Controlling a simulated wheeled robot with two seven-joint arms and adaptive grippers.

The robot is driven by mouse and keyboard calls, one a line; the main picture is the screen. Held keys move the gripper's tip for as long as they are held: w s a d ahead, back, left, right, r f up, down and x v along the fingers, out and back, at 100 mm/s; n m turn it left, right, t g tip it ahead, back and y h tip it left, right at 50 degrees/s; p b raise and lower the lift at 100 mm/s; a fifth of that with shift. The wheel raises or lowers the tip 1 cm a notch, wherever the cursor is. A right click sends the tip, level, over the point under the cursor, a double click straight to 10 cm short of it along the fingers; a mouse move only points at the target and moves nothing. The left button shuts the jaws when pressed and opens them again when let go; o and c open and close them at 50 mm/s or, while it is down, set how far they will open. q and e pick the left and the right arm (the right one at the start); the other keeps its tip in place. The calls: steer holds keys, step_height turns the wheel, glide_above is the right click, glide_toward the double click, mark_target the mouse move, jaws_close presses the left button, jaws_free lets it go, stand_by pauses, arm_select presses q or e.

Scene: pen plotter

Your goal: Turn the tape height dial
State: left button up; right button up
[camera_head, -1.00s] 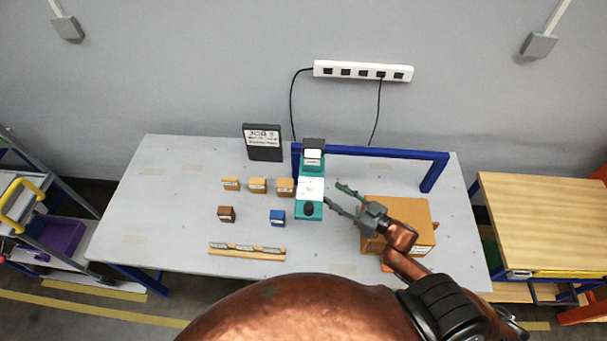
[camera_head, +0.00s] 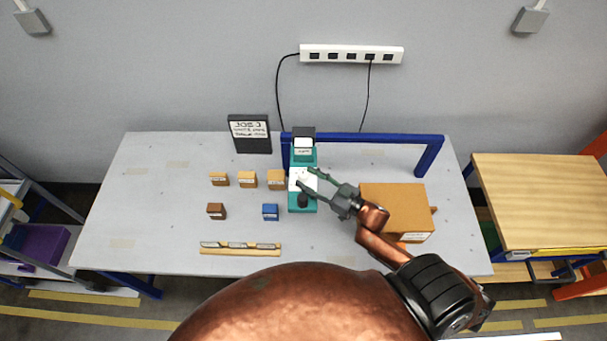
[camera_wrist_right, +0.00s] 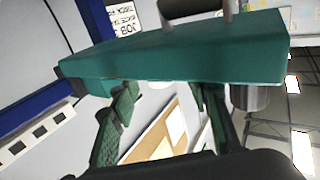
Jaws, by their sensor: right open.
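The teal device (camera_head: 304,159) stands upright on the table below the left end of the blue frame, with a white panel and dark top. A round black knob (camera_head: 303,200) shows on its lower front; I cannot tell whether this is the tape height dial. My right gripper (camera_head: 309,179) is open, its fingertips over the white panel, just above the knob in the picture. In the wrist view the teal body (camera_wrist_right: 180,55) spans above the two spread fingers, partly hiding the tips. A grey cylinder (camera_wrist_right: 250,97) shows beside the right finger. Contact cannot be told. My left gripper is not in view.
A cardboard box (camera_head: 395,205) sits right of the device. Small tan boxes, a brown box (camera_head: 216,211) and a blue box (camera_head: 270,212) stand left. A wooden strip (camera_head: 240,249) lies in front. A blue frame (camera_head: 370,139) crosses behind.

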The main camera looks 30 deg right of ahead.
steer(key=shift+x, duration=1.3)
steer(key=shift+s, duration=0.1)
steer(key=shift+c, duration=0.4)
jaws_close()
